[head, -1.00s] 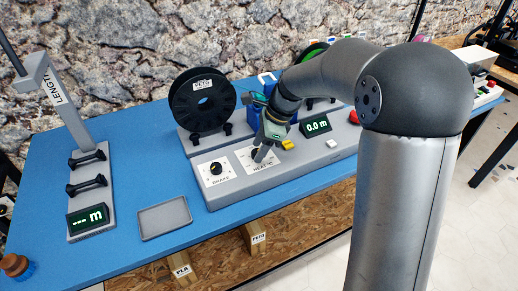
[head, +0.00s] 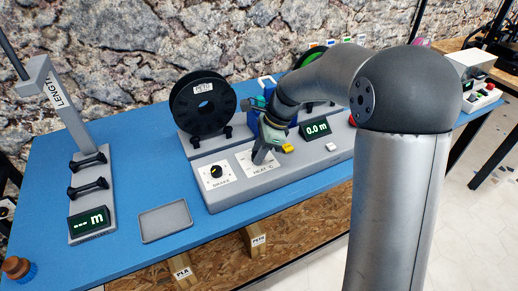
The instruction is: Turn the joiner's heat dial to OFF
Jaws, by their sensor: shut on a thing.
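The joiner (head: 300,172) is a long grey unit on the blue bench. Its heat dial sits on a white plate (head: 262,168) labelled HEAT, right of the brake dial (head: 216,171). My gripper (head: 260,158) points down at the heat plate and is shut on the heat dial. The fingers cover the dial, so its pointer and setting cannot be read.
A black PETG spool (head: 203,104) stands behind the joiner. The joiner also has a yellow button (head: 287,148), a white button (head: 331,146) and a display reading 0.0 m (head: 317,128). An empty grey tray (head: 165,220) lies at left, beside the length gauge (head: 90,205).

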